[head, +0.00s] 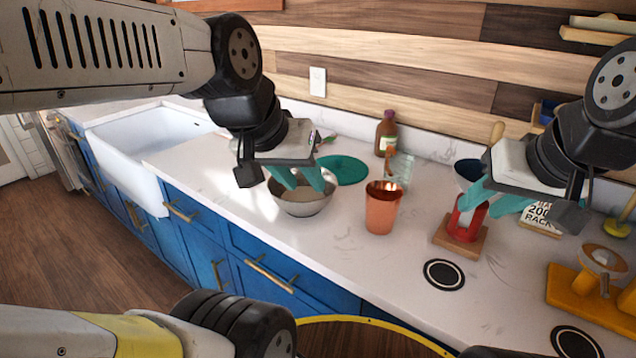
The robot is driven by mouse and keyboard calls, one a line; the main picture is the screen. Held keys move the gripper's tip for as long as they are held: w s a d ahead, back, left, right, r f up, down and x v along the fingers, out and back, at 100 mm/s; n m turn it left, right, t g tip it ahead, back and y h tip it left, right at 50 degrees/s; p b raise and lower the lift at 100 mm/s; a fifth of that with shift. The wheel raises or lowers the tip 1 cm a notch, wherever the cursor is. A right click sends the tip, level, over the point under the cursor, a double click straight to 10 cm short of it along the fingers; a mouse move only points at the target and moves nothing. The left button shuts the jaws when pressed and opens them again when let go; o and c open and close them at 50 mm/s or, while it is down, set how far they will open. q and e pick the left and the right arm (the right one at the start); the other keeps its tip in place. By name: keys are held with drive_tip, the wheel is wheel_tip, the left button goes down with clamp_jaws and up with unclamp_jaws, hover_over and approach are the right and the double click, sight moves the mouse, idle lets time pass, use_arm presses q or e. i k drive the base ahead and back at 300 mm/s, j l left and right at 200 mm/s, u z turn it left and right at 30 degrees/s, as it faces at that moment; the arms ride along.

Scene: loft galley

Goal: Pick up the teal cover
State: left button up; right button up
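The teal cover (345,170) is a flat round disc lying on the white counter, behind a metal bowl (303,207). Its left part is partly hidden by my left gripper and the bowl. My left gripper (303,187) has teal fingers that stand apart, over the bowl and to the left of the cover. I see nothing held between them. My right gripper (479,208) is over the right part of the counter, well away from the cover. Its teal fingers are apart, in front of a red object (466,224) on a wooden base; contact cannot be told.
A copper cup (382,208) stands right of the bowl. A brown bottle (386,133) and a clear grater-like item (401,168) stand behind it. A black round coaster (444,274) lies in front. A white sink (150,150) is at left.

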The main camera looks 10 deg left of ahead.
sight(348, 170)
drive_tip(key=k, duration=0.55)
drive_tip(key=j+z, duration=0.1)
drive_tip(key=z, duration=1.35)
drive_tip(key=j, duration=0.85)
drive_tip(key=k+j+z, duration=0.1)
drive_tip(key=j, duration=1.65)
drive_tip(key=k+z, duration=0.05)
